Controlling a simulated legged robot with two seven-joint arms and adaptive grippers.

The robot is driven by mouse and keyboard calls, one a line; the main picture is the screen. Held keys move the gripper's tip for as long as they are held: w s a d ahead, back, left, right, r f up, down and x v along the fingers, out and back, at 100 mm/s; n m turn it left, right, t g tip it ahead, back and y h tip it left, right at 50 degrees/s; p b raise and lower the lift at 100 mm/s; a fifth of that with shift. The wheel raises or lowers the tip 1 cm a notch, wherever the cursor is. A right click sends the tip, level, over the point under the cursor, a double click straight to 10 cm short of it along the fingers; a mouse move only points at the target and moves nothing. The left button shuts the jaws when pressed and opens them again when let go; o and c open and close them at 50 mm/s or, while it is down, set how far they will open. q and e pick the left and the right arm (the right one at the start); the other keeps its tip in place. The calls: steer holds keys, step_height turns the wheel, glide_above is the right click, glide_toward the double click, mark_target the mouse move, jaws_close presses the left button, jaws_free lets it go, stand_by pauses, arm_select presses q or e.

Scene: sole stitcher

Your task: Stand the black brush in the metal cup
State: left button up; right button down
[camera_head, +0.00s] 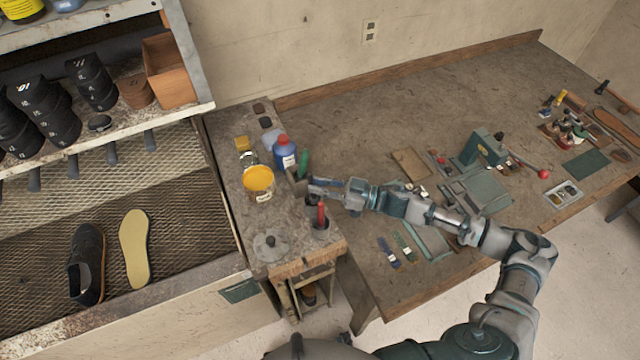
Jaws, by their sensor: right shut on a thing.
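My right gripper (315,189) reaches in from the right over the front of the small side bench. It is shut on a small dark thing, which I take to be the black brush (312,199); the fingers hide much of it. Just below is the grey metal cup (321,236), near the bench's right edge, with a red-handled tool (321,213) standing in it. The dark thing shows close above the cup; I cannot tell whether it reaches inside the rim. My left gripper is not in view.
A yellow-filled can (259,184), a blue bottle (285,152) and a green item (303,163) stand behind and left of the gripper. A round metal lid (268,248) lies front left. The large workbench (330,125) holds tools, with bare room at its back.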

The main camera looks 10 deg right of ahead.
steer(key=c, duration=1.5)
jaws_free()
steer(key=shift+a, duration=0.2)
steer(key=o, duration=0.4)
steer(key=shift+a, duration=0.25)
steer(key=shift+o, duration=0.3)
steer(key=shift+a+r, duration=0.1)
steer(key=shift+a, duration=0.3)
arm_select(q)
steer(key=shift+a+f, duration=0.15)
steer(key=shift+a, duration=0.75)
arm_select(e)
steer(key=v, duration=1.1)
steer(key=shift+d, duration=0.3)
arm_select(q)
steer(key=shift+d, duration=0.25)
arm_select(e)
steer(key=shift+s+d, duration=0.15)
steer(key=shift+d, duration=0.25)
steer(key=shift+a, duration=0.2)
